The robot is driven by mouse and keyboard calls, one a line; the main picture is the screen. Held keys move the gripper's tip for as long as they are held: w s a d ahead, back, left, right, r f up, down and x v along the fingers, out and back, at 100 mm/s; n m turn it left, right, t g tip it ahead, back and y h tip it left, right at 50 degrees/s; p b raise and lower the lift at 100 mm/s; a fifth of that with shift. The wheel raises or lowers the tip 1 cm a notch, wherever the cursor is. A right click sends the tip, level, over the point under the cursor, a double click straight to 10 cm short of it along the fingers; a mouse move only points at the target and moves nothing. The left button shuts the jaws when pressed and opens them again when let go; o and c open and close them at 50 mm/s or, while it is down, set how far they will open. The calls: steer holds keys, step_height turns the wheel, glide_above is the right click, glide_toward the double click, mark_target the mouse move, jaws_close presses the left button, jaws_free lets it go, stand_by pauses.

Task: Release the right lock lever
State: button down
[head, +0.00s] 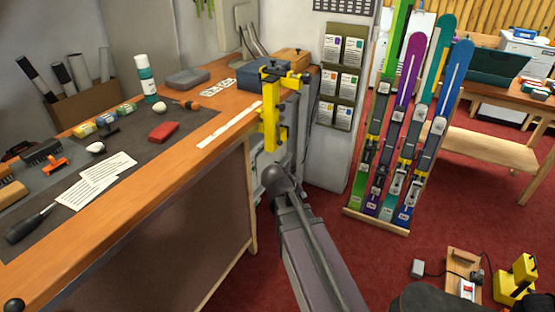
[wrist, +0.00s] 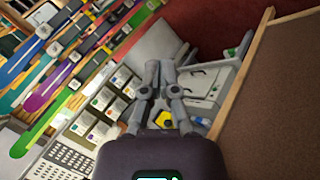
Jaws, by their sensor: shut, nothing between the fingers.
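A yellow fixture (head: 270,124) stands upright at the far right end of the wooden bench in the head view, with small black parts on its top crossbar. I cannot make out which part is the right lock lever. A small yellow patch (wrist: 167,119) shows between my gripper's linkages in the wrist view; I cannot tell what it belongs to. My gripper (wrist: 162,66) is shut, its grey fingers together and empty. In the head view my arm rises from the bottom toward the fixture, and my gripper cannot be made out there.
The wooden bench (head: 120,178) carries tools, a red block (head: 164,131), white papers (head: 96,178) and a green bottle (head: 146,75). A blue box (head: 262,76) lies behind the fixture. Upright skis (head: 405,120) stand in a rack to the right. Red carpet (head: 360,262) is open beside the bench.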

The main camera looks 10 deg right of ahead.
steer(key=w+d+f+n+t+h+b, duration=0.1)
steer(key=w+f+n+t+h+b, duration=0.15)
steer(key=w+b, duration=0.35)
steer(key=n+t+h+b, duration=0.1)
steer(key=n+t+b, duration=0.9)
steer(key=b, duration=0.6)
glide_toward(279, 145)
steer(key=f+v, duration=0.1)
steer(key=v, duration=0.5)
steer(key=shift+m+t, duration=0.45)
steer(key=shift+d, duration=0.2)
steer(key=p+x, duration=0.2)
steer(key=x, duration=1.1)
steer(key=shift+w+d, duration=0.25)
steer(key=shift+w, duration=0.1)
